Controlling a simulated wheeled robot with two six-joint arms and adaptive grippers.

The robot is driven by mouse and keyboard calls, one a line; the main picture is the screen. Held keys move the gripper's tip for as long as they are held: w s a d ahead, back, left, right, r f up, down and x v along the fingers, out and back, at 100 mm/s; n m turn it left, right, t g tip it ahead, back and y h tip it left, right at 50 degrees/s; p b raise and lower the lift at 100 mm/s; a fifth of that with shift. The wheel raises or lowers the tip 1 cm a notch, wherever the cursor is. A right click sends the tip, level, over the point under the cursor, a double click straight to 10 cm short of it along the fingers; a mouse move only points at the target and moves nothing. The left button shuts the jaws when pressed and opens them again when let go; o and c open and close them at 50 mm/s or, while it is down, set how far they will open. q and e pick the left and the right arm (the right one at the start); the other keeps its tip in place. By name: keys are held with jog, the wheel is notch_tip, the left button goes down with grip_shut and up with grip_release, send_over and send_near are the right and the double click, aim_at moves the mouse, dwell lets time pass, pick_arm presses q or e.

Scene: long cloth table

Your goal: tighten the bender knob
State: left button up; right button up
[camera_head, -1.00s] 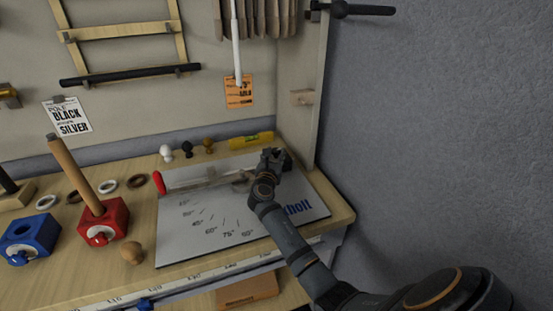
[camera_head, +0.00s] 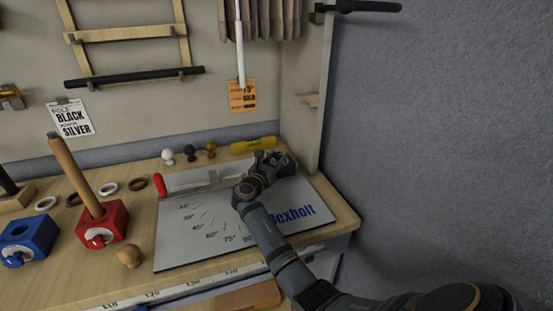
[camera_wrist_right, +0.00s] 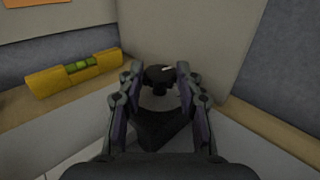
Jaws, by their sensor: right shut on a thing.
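The bender is a grey-white plate (camera_head: 185,245) with angle marks and blue lettering, lying on the right end of the table, with a red-tipped lever (camera_head: 160,187) at its left. The black bender knob (camera_wrist_right: 160,72) has a white mark on top and sits above a dark block (camera_wrist_right: 160,130) at the plate's far right corner. My right gripper (camera_wrist_right: 158,80) has a finger on each side of the knob and is shut on it. In the head view my right gripper (camera_head: 272,160) mostly hides the knob. My left gripper is not in view.
A yellow level (camera_head: 254,144) lies behind the bender, close to the knob. A side panel (camera_head: 305,130) and grey wall stand to the right. Small knobs (camera_head: 190,152), rings, a red block (camera_head: 103,225) with a pole and a blue block (camera_head: 28,240) stand left of the plate.

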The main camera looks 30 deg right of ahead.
jog(key=o, duration=1.2)
jog(key=shift+c, duration=0.2)
jog(key=shift+a, duration=0.15)
jog(key=v, duration=0.7)
jog(key=shift+s+a, duration=0.1)
jog(key=shift+s, duration=0.05)
